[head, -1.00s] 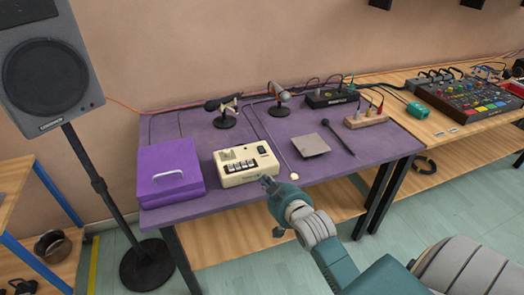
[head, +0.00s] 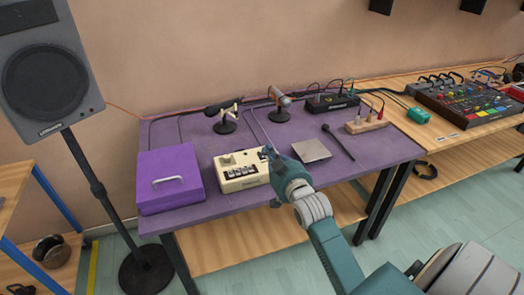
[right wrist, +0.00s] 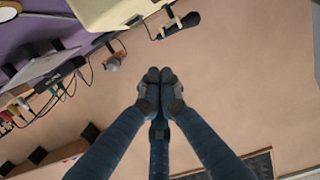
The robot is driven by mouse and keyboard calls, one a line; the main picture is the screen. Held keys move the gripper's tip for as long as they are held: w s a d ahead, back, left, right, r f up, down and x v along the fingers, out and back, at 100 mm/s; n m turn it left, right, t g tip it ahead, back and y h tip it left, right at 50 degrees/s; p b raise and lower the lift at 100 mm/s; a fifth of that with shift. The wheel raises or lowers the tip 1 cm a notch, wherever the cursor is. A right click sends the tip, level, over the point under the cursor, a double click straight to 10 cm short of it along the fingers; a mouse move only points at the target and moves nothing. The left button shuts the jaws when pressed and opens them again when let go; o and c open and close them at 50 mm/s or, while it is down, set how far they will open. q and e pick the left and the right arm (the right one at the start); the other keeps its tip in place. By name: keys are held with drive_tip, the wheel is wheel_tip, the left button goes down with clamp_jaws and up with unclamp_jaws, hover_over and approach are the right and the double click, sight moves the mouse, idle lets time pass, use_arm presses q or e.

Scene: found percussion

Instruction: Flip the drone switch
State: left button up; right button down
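A cream box (head: 232,181) with several dark keys on its face sits at the front middle of the purple table. I cannot make out which control is the drone switch. My right gripper (head: 268,153) is over the box's right end and hides the controls there. I cannot tell whether it touches the box. In the right wrist view, its fingertips (right wrist: 159,78) meet with nothing visible between them. The cream box (right wrist: 108,12) is at the top edge of that view. My left gripper is not in view.
A purple case (head: 168,192) stands left of the box and a grey pad (head: 312,151) to its right. Two small microphones (head: 225,119) (head: 280,108), a black box (head: 330,103) and a wooden block with plugs (head: 368,126) stand farther back. A speaker (head: 50,85) stands at left.

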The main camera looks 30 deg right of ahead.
hover_over(262, 157)
drive_tip(key=shift+s+a+f, duration=0.1)
drive_tip(key=shift+s+f, duration=0.25)
drive_tip(key=shift+s, duration=0.05)
drive_tip(key=f, duration=0.3)
drive_tip(key=shift+w+f+p, duration=0.15)
drive_tip(key=shift+w+p, duration=0.15)
drive_tip(key=shift+f, duration=0.45)
